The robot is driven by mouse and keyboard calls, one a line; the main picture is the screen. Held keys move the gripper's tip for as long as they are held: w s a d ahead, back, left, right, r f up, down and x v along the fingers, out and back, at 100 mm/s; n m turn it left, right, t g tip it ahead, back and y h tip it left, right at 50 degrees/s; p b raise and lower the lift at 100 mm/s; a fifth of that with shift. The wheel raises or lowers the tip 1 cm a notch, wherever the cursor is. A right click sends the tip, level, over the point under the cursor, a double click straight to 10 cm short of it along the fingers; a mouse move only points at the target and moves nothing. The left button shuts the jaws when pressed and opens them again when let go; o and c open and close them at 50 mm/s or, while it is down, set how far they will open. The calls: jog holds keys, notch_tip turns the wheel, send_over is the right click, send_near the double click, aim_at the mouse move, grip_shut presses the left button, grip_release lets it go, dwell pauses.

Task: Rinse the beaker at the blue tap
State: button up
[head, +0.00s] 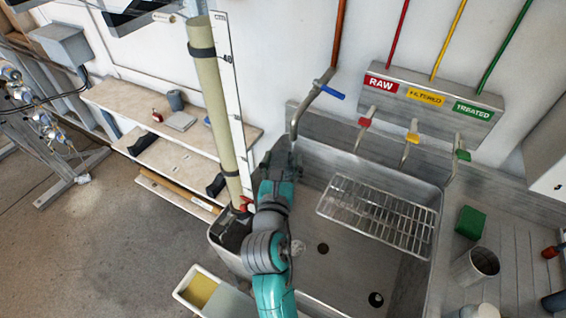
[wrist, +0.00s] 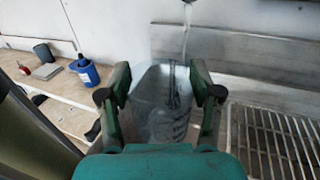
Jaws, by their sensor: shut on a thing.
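The blue tap has a metal spout and a blue lever (head: 332,93) on the wall above the sink. My gripper (head: 280,158) is under the spout's end, at the sink's back left. In the wrist view, my gripper (wrist: 160,95) has its green fingers shut on the two sides of a clear glass beaker (wrist: 158,112). The beaker looks upright. The tap's nozzle (wrist: 188,2) shows at the top, and a thin pale stream (wrist: 186,40) falls from it to the beaker's mouth. In the head view the beaker is mostly hidden by my arm.
The steel sink (head: 335,275) holds a wire rack (head: 378,213) to the right. Red, yellow and green taps (head: 412,137) stand further right. A tall pale tube (head: 215,105) rises close left of my arm. A green block (head: 470,222) and a metal cup (head: 474,267) stand at right.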

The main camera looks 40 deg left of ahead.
jog(key=shift+d, duration=0.2)
dwell(0.4)
jog(key=shift+w+d, duration=0.1)
jog(key=shift+d, duration=0.3)
jog(key=shift+a, duration=0.15)
jog(key=shift+a, duration=0.45)
jog(key=shift+s, duration=0.25)
